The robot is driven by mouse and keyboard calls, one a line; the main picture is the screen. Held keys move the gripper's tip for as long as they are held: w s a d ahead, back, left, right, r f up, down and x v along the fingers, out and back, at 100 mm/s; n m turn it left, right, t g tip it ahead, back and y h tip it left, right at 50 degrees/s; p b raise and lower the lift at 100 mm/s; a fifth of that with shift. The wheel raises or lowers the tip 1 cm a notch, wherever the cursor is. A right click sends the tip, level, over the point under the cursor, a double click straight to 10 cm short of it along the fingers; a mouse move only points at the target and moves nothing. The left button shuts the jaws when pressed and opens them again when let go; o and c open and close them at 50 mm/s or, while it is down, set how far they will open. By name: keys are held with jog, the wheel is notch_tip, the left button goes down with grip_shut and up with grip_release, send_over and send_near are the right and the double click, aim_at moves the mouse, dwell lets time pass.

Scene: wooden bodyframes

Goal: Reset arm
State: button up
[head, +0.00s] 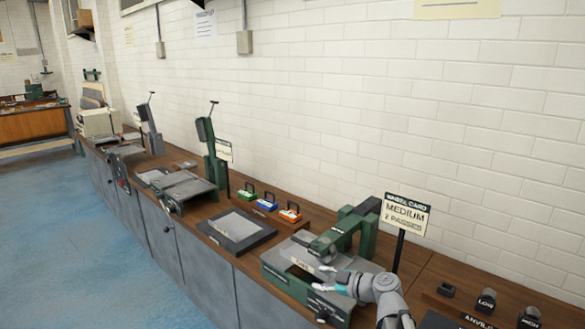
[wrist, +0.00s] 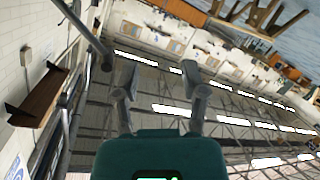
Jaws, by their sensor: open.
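My gripper (head: 321,278) is at the lower right of the head view, at the front of a green and grey machine (head: 345,232). Its pale fingers point left and stand apart with nothing visible between them. Whether it touches the machine cannot be told. In the wrist view my gripper (wrist: 158,78) is open, its two fingers spread and empty. That view looks past the fingers to the ceiling lights and a tilted room.
A wooden-topped bench (head: 262,252) runs along the white brick wall. A "MEDIUM 2 PASSES" sign (head: 404,215) stands right of the machine. A dark tray (head: 236,230) and coloured handled blocks (head: 266,203) are to its left. Blue floor (head: 80,240) is clear at left.

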jog(key=s+d+f+m+g+h+p, duration=0.2)
jog(key=s+d+f+m+g+h, duration=0.2)
jog(key=s+m+h, duration=0.2)
jog(key=s+d+f+m+g+h+p, duration=0.2)
jog(key=s+d+f+m+g+h, duration=0.2)
jog(key=m, duration=0.6)
jog(key=s+f+h, duration=0.1)
jog(key=s+h, duration=0.1)
jog(key=s, duration=0.1)
jog(key=shift+d+g, duration=0.2)
jog(key=shift+g, duration=0.1)
